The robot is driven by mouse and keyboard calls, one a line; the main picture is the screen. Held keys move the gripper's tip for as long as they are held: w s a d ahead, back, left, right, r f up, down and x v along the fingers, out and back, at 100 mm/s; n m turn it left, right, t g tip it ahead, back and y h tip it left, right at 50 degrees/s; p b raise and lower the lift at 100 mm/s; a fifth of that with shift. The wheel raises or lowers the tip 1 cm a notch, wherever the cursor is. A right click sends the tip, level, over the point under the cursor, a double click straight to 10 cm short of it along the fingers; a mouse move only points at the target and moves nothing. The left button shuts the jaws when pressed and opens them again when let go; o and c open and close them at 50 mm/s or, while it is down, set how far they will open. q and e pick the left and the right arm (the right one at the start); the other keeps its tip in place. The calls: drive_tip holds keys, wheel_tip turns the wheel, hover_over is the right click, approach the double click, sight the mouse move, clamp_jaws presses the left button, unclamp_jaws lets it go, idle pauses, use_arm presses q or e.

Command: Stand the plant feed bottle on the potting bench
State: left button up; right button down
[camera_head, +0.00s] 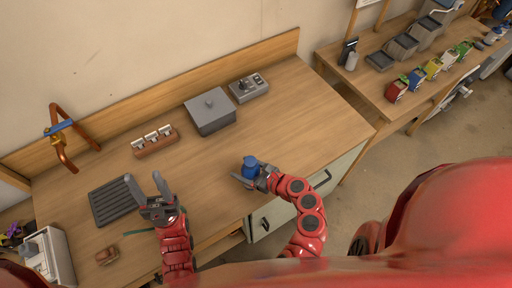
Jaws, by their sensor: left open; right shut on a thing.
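A small blue bottle (250,163), which looks like the plant feed bottle, is in my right gripper (248,178) over the front middle of the wooden bench (300,110). The bottle looks roughly upright. The fingers hide its lower part, and I cannot tell whether its base touches the bench top. My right gripper is shut on it. My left gripper (147,186) is open and empty over the left part of the bench, beside a dark ribbed tray.
The ribbed tray (112,201) lies at the left. A wooden rack of small white-topped items (154,140), a grey lidded box (210,111) and a grey switch box (249,87) stand toward the back. The bench right of the bottle is clear. A second bench (380,82) holds several coloured packets.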

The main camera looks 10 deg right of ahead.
drive_tip(key=w+d+f+b, duration=0.1)
drive_tip(key=w+d+b, duration=0.2)
drive_tip(key=w+d+f+b, duration=0.2)
drive_tip(key=w+d+b, duration=0.1)
drive_tip(key=b, duration=0.1)
drive_tip(key=w+d+f+b, duration=0.2)
drive_tip(key=w+d+b, duration=0.1)
drive_tip(key=b, duration=0.1)
drive_tip(key=shift+w+d+f, duration=0.1)
drive_tip(key=shift+w+d, duration=0.05)
drive_tip(key=shift+w, duration=0.1)
unclamp_jaws()
